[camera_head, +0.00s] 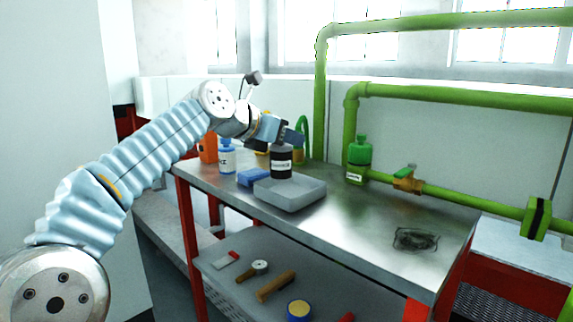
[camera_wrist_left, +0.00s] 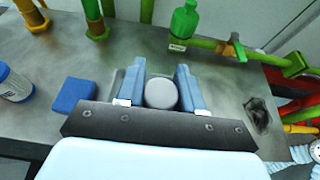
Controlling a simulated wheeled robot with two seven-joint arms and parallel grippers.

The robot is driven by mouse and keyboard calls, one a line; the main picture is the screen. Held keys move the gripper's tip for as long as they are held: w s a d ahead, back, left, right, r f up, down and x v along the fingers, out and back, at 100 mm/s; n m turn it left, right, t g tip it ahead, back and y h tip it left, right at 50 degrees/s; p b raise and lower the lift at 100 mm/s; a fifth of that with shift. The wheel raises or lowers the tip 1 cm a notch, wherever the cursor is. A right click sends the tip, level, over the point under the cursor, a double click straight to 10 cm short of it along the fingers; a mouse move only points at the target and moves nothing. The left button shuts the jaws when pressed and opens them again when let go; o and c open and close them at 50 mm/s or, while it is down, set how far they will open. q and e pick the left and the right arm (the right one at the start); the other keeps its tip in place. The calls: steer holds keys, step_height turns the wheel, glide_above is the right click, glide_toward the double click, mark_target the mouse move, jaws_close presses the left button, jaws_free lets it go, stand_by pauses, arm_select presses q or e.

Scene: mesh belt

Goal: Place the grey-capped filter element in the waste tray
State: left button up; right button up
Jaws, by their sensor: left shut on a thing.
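The filter element (camera_head: 281,162) is a dark cylinder with a white label, upright at the back left of the grey waste tray (camera_head: 300,200). Its round grey cap (camera_wrist_left: 161,93) shows between my fingers in the left wrist view. My left gripper (camera_head: 288,138) is shut on it from above, with one blue finger on each side of the cap. I cannot tell whether the base of the element touches the tray floor. The tray is mostly hidden behind my gripper in the left wrist view. My right gripper is not in view.
A blue block (camera_head: 253,178) lies just left of the tray, with a white bottle (camera_head: 227,158) behind it. A green bottle (camera_head: 359,155) stands by the green pipes at the back. A dark crumpled patch (camera_head: 415,239) lies on the right; bench between is clear.

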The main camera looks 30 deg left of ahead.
mark_target(287, 158)
arm_select(q)
steer(key=shift+w+a+f, duration=0.15)
steer(key=shift+w+f, duration=0.15)
steer(key=shift+f, duration=0.2)
steer(key=f, duration=0.1)
steer(key=w+f+b, duration=0.1)
steer(key=f+b, duration=0.1)
steer(key=f, duration=0.1)
steer(key=shift+w+a+f, duration=0.1)
steer(key=shift+w+a, duration=0.05)
steer(key=shift+a, duration=0.25)
steer(key=shift+d+f, duration=0.1)
steer(key=shift+f, duration=0.05)
steer(key=shift+f, duration=0.2)
steer(key=o, duration=1.1)
steer(key=shift+r, duration=0.15)
steer(key=v, duration=1.2)
